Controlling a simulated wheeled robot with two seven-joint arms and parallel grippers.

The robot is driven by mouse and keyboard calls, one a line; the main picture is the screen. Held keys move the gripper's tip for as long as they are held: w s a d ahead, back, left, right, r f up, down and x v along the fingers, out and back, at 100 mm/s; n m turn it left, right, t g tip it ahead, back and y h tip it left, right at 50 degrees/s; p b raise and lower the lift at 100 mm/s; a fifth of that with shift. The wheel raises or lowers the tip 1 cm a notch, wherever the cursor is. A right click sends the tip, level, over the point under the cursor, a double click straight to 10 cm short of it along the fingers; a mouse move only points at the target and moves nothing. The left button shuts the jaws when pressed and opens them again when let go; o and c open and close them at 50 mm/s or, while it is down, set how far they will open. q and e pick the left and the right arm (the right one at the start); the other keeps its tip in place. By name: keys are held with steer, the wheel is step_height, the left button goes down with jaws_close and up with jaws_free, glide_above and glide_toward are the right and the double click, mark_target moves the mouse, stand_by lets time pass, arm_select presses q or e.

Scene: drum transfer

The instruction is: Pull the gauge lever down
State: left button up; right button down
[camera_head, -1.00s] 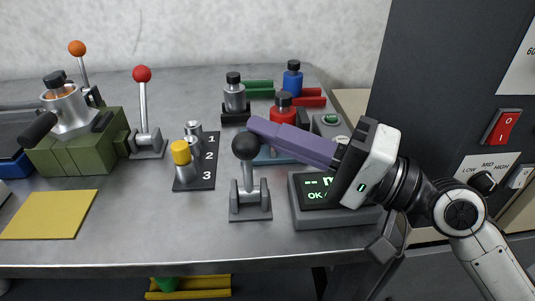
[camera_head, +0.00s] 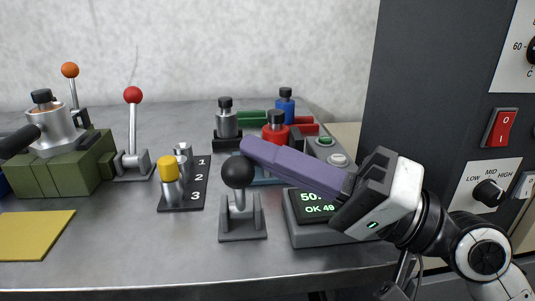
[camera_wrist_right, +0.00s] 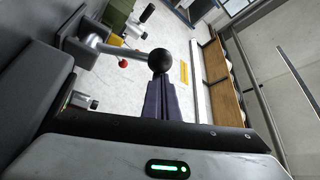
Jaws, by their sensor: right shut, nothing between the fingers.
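The gauge lever has a black ball knob (camera_head: 238,173) on a short metal stem in a grey bracket (camera_head: 242,228), at the front middle of the bench. My right gripper (camera_head: 250,149) comes in from the right with its purple fingers shut and empty. Their tips are at the upper right of the knob in the head view; I cannot tell whether they touch it. In the right wrist view the knob (camera_wrist_right: 160,60) is just beyond the closed fingertips (camera_wrist_right: 160,84). The gauge display (camera_head: 318,204) beside the lever shows green digits starting with 50 and "OK 49", partly hidden by my gripper.
A red-knobbed lever (camera_head: 132,95) and a green block (camera_head: 70,165) stand left. A numbered rack (camera_head: 202,176) holds a yellow-capped cylinder (camera_head: 169,168). Red (camera_head: 276,132) and blue (camera_head: 285,104) bottles stand behind. A dark cabinet (camera_head: 430,90) bounds the right. Front bench is clear.

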arm_select(q)
steer(key=shift+f, duration=0.15)
arm_select(e)
steer(key=shift+s+f, duration=0.25)
steer(key=shift+f, duration=0.05)
arm_select(q)
steer(key=d+f+b, duration=0.1)
steer(key=w+f+g+b, duration=0.1)
steer(key=b, duration=0.1)
steer(key=shift+w+d+m, duration=0.1)
steer(key=shift+d+m, duration=0.3)
arm_select(e)
steer(key=v, duration=1)
steer(key=shift+w+r, duration=0.2)
steer(key=shift+r, duration=0.05)
arm_select(q)
steer(key=shift+h, duration=0.3)
arm_select(e)
steer(key=shift+d, duration=0.15)
